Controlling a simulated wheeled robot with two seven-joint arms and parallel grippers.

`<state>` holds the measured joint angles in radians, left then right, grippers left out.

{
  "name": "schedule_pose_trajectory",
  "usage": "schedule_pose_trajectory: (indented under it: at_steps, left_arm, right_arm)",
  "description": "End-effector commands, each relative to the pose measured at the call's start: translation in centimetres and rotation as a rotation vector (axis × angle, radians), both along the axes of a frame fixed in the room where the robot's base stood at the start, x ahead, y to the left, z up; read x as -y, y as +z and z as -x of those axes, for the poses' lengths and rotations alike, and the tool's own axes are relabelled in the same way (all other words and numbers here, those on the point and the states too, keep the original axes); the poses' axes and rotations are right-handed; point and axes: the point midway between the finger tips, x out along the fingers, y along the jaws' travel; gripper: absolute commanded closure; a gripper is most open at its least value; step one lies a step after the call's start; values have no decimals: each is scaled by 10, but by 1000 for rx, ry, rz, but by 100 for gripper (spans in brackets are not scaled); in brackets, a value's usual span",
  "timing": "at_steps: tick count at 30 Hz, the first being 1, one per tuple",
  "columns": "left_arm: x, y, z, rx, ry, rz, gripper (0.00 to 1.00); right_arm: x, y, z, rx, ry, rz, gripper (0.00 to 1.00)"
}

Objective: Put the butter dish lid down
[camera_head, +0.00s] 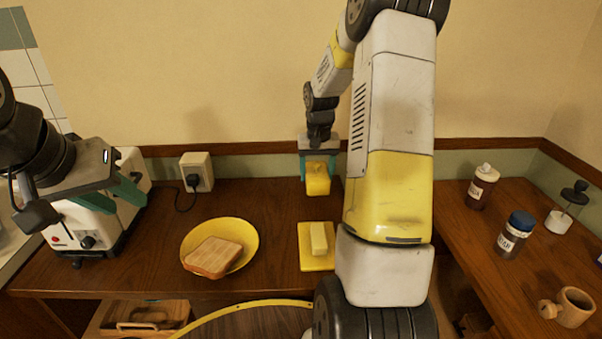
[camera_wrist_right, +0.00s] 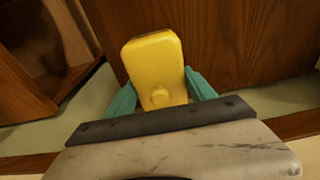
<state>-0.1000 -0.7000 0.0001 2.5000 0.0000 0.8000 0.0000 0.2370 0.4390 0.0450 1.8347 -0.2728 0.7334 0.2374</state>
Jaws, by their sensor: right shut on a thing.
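The yellow butter dish lid (camera_head: 318,183) is between the fingers of my right gripper (camera_head: 319,167), which is shut on it, near the back of the counter. The lid also shows in the right wrist view (camera_wrist_right: 155,65), between the teal fingers. The yellow butter dish base (camera_head: 305,262) lies on the counter in front of the lid with a pale block of butter (camera_head: 319,238) on it. My right arm hides what is just right of the dish. My left gripper (camera_head: 127,192) is at the left, in front of the toaster, with its teal fingers apart and nothing seen between them.
A yellow plate (camera_head: 246,231) with a slice of bread (camera_head: 212,257) stands left of the butter dish. A white toaster (camera_head: 88,222) is at the far left. Bottles (camera_head: 515,233) and a wooden mug (camera_head: 575,307) stand on the right counter. Clear wood lies between plate and lid.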

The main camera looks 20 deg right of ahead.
Motion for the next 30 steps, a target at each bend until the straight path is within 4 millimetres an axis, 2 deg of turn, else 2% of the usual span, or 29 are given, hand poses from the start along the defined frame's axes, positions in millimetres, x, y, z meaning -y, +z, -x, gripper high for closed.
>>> schedule_pose_trajectory:
  at_steps: [5, 12, 23, 24, 27, 30]
  left_arm:
    - [0, 0, 0, 0, 0, 0, 64]
    - [0, 0, 0, 0, 0, 0, 64]
    - [0, 0, 0, 0, 0, 0, 64]
    - [0, 0, 0, 0, 0, 0, 64]
    - [0, 0, 0, 0, 0, 0, 64]
    - [0, 0, 0, 0, 0, 0, 64]
  right_arm:
    - [5, -5, -4, -1, 0, 0, 82]
    - [4, -35, -4, -2, 0, -1, 82]
    - [5, -39, -4, 1, 0, 0, 82]
    - [5, -39, -4, 1, 0, 0, 31]
    - [5, -38, -4, 1, 0, 0, 15]
    - [5, -38, -4, 1, 0, 0, 15]
